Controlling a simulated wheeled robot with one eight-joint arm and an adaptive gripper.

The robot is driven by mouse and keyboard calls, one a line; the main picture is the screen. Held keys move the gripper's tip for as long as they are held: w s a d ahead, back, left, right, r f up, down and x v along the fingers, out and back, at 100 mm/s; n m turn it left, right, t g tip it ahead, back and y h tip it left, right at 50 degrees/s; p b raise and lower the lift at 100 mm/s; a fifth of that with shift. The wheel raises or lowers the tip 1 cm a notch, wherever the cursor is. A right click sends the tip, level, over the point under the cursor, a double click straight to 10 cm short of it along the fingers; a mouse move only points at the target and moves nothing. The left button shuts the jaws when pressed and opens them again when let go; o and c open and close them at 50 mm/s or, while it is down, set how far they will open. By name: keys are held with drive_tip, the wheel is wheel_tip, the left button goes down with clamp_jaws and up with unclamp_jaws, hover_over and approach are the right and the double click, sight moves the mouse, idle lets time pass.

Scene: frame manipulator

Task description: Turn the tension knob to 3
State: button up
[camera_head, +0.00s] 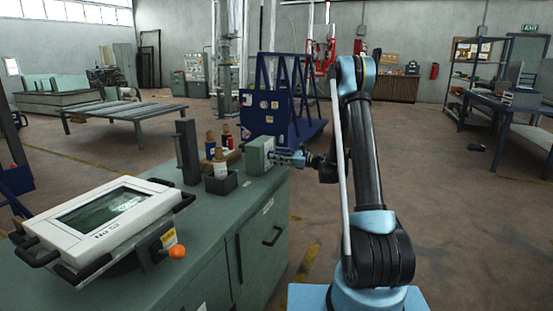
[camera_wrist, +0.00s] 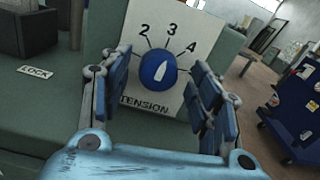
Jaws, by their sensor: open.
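The tension knob (camera_wrist: 152,73) is a round blue dial with a white pointer, on a pale panel (camera_wrist: 180,105) marked 2, 3, 4 and TENSION. Its pointer is directed up and slightly right, roughly toward the 3. My gripper (camera_wrist: 166,88) is open, with one finger left and one right of the knob and visible gaps to both. In the head view, my gripper (camera_head: 288,157) is at the right face of the grey-green box (camera_head: 257,156) on the cabinet; the knob is not discernible there.
The green cabinet top (camera_head: 215,207) also holds a white screen unit (camera_head: 60,222) with an orange knob (camera_head: 177,252), a dark upright block (camera_head: 187,150) and several bottles by a dark tray (camera_head: 221,184). A LOCK label (camera_wrist: 35,71) shows at left.

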drive_tip(key=shift+w+a, duration=0.15)
drive_tip(key=shift+a, duration=0.2)
drive_tip(key=shift+c, duration=0.3)
drive_tip(key=c, duration=1)
drive_tip(key=shift+n, duration=0.4)
drive_tip(key=o, duration=1.1)
drive_tip(key=shift+c, duration=0.2)
